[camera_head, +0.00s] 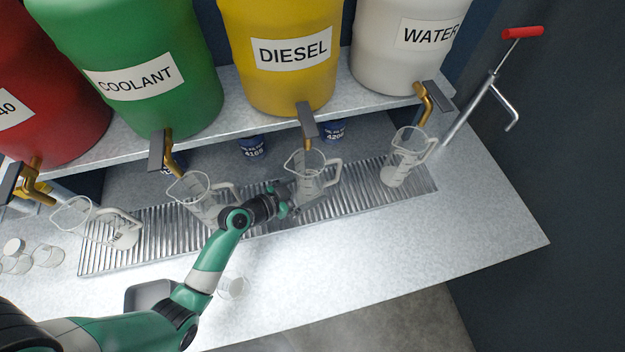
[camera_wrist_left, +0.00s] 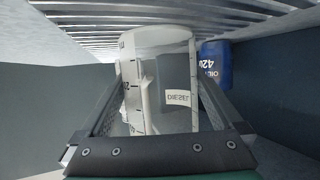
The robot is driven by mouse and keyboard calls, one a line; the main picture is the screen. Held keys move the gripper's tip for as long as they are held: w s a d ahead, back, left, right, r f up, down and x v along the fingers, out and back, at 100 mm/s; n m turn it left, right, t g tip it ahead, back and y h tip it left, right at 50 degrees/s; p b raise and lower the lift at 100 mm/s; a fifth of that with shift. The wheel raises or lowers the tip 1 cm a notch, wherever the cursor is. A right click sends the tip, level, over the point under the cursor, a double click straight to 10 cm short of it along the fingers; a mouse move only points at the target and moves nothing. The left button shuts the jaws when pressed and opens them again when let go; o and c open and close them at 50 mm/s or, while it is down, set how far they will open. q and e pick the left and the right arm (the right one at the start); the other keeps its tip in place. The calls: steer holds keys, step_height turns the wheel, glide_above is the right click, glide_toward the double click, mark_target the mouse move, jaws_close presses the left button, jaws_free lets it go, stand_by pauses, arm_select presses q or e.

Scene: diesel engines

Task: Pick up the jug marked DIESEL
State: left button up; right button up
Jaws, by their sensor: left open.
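The clear jug (camera_head: 312,170) below the yellow DIESEL barrel stands on the metal drip grate (camera_head: 155,228), its handle to the right. In the left wrist view the jug (camera_wrist_left: 158,45) fills the middle and carries a small white DIESEL label, seen upside down. My left gripper (camera_head: 290,202) is low at the near side of this jug. Its open fingers (camera_wrist_left: 160,85) lie on either side of the jug in the wrist view; whether they touch it I cannot tell. My right gripper is not in view.
Other clear jugs stand to the left (camera_head: 190,190) and right (camera_head: 403,160) on the grate. Taps hang from the shelf above, one (camera_head: 307,120) over the DIESEL jug. Blue cans (camera_head: 252,147) stand behind. The bench is free at the front right.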

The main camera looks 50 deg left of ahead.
arm_select(q)
steer(key=shift+x, duration=0.75)
steer(key=shift+c, duration=0.2)
steer(key=c, duration=1)
steer(key=shift+c, duration=0.2)
steer(key=shift+r, duration=0.2)
